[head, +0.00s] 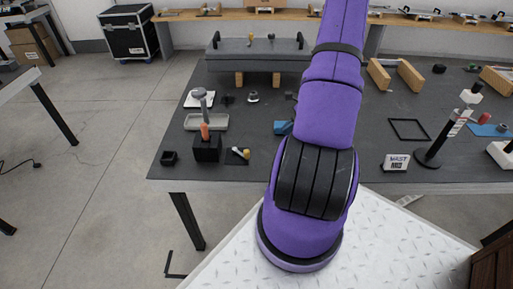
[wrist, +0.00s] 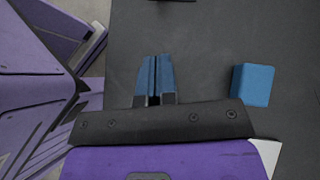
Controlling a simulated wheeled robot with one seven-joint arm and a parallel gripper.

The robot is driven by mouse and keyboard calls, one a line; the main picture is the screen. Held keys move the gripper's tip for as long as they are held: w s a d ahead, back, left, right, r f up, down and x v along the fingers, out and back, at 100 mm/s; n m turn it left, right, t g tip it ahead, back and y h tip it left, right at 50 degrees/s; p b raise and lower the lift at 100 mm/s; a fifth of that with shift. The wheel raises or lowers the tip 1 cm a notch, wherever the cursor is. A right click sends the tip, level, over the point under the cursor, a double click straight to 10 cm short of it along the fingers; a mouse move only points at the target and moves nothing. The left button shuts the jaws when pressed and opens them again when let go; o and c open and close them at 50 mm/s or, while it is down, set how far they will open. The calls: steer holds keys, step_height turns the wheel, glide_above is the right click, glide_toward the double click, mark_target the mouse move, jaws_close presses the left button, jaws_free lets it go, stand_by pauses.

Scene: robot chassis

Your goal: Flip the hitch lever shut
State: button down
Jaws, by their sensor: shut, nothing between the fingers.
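My gripper (wrist: 154,80) shows in the wrist view with its two blue fingers together and nothing between them. It is over the dark table top, with a blue block (wrist: 253,85) apart from it on the right. In the head view my purple arm hides the gripper. A grey chassis-like slab (head: 235,56) with black end handles rests on wooden blocks at the back of the table. Small parts sit on top of it. I cannot make out the hitch lever for certain in either view.
A black block (head: 207,149) with an orange-handled tool upright in it stands at the table's left. A grey tray (head: 206,122) is behind it. Wooden blocks (head: 379,75), a black frame (head: 409,129) and a dark stand (head: 432,157) are on the right. Bare table lies between them.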

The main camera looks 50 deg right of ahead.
mark_target(247, 154)
steer(key=x, duration=1)
steer(key=shift+a+f, duration=0.1)
steer(key=shift+f, duration=0.05)
steer(key=shift+w+a, duration=0.8)
steer(key=shift+a, duration=0.15)
steer(key=shift+w+a, duration=0.45)
steer(key=shift+a, duration=0.05)
